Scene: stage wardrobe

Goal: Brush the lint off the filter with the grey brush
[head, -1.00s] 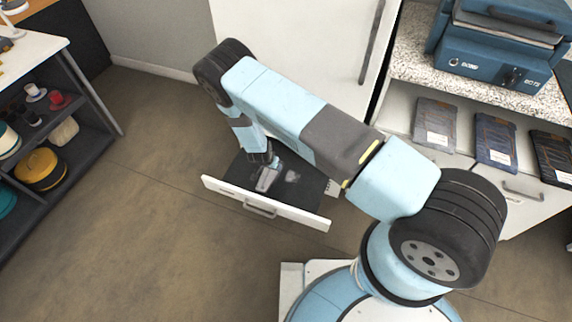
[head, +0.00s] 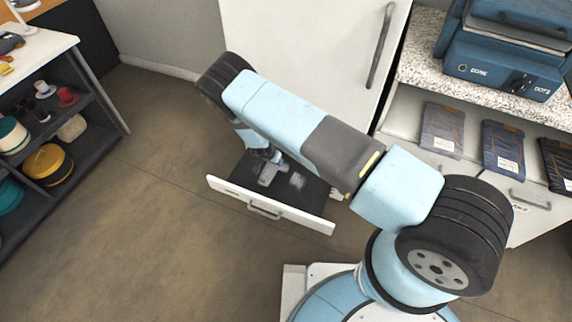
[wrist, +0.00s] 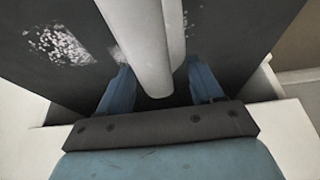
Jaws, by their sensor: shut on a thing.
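The filter (head: 308,194) is a dark flat panel lying in a pulled-out, white-fronted drawer. A pale lint patch (head: 297,181) shows on it, right of the grey brush (head: 268,174). In the wrist view, a large speckled lint patch (wrist: 60,44) lies left of the brush handle (wrist: 150,45), and smaller pale traces show close to the handle. My gripper (wrist: 160,86) has its blue fingers on either side of the pale grey handle and is shut on it. The brush is over the filter; its bristles are hidden, so I cannot tell whether they touch.
The white drawer front (head: 265,205) stands out over the floor, with a tall white cabinet door (head: 300,60) behind. A dark shelf unit (head: 85,140) stands at left. A counter (head: 480,95) with a blue machine (head: 505,75) is at right, with folded garments below. Floor at left is clear.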

